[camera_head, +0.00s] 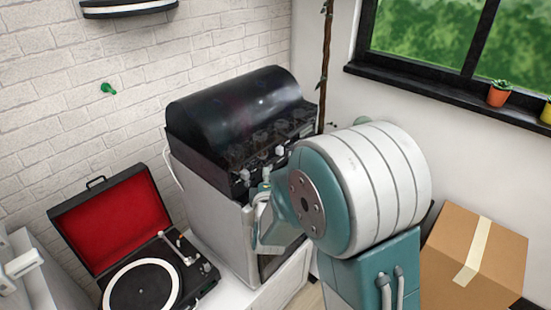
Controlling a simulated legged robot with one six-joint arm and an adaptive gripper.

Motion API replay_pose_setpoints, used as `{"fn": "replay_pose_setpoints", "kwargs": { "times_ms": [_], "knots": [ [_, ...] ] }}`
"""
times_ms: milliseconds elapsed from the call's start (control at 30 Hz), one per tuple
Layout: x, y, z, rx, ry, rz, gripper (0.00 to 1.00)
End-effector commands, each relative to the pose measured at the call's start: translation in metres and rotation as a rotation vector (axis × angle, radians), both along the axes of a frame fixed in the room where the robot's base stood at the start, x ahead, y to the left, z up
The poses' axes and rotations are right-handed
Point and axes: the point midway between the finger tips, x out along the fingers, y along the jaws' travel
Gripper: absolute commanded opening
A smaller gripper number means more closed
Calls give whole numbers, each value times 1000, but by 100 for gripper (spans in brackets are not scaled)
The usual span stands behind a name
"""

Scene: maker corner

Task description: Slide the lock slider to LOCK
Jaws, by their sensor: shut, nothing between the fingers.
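A white machine (212,212) with a dark, see-through domed lid (232,105) stands against the brick wall. Its black front panel carries several pale knobs, one of them a knob (247,178) at the panel's left end. I cannot pick out the lock slider or any LOCK marking; my arm covers part of the machine's front. My gripper (263,193) is shut and empty at the machine's front, just below the left part of the panel. Whether it touches anything there cannot be told.
An open record player (140,284) with a red-lined lid stands left of the machine on a white surface. A cardboard box (450,252) is at the right. A window sill (430,89) with small potted plants is at upper right. A dark shelf (128,8) is on the wall.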

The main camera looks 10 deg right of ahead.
Motion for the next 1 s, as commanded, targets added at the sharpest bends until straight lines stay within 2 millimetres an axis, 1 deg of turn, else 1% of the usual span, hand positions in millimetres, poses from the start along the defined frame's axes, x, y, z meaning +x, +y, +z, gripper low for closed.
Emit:
{"fn": "replay_pose_setpoints", "kwargs": {
  "times_ms": [33,200,300,400,500,867,1000],
  "knots": [
    [10,-2,0,0,0,-2,0],
    [42,-7,0,0,-1,-1,0],
    [51,-22,0,-1,-1,-4,0],
    [58,-32,0,0,0,-3,0],
    [62,-37,0,0,0,-2,0],
    [64,-39,0,-1,0,0,0],
    [69,-47,0,0,-1,-2,0]
  ]
}}
